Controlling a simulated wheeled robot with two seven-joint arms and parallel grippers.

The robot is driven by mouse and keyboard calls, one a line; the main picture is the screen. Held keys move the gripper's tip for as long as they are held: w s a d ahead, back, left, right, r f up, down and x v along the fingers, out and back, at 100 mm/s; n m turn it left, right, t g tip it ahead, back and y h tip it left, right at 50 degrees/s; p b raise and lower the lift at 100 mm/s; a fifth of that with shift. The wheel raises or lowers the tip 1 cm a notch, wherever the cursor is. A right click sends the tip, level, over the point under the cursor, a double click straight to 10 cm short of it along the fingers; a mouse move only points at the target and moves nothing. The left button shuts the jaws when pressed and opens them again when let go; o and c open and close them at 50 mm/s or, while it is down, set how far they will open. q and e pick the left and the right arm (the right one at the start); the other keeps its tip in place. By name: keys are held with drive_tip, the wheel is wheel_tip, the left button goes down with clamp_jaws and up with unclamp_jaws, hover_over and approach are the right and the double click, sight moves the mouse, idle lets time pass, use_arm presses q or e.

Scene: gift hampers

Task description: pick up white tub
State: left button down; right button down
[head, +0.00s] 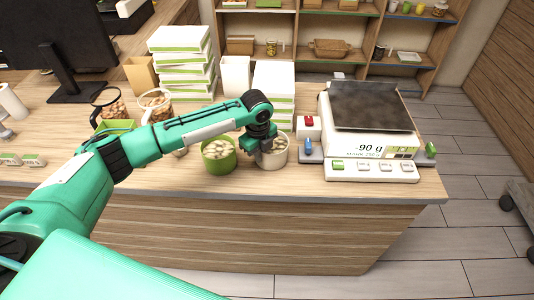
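The white tub (273,161) stands on the wooden counter near its front edge, with pale round pieces inside. My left gripper (266,148) points down at the tub's rim and hides part of its top. The fingers are small and dark, so I cannot tell whether they are open or shut, or whether they touch the tub. My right gripper is not in view.
A green tub (218,160) with similar pale pieces stands close to the left of the white tub. A scale (371,165) reading -90 g is to the right. Stacked boxes (272,88) stand behind. The counter's front strip (200,182) is clear.

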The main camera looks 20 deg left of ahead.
use_arm(q)
drive_tip(key=shift+r, duration=0.2)
drive_tip(key=shift+r+b, duration=0.5)
drive_tip(key=shift+r, duration=0.75)
wheel_tip(320, 180, up, 17)
drive_tip(key=b, duration=0.4)
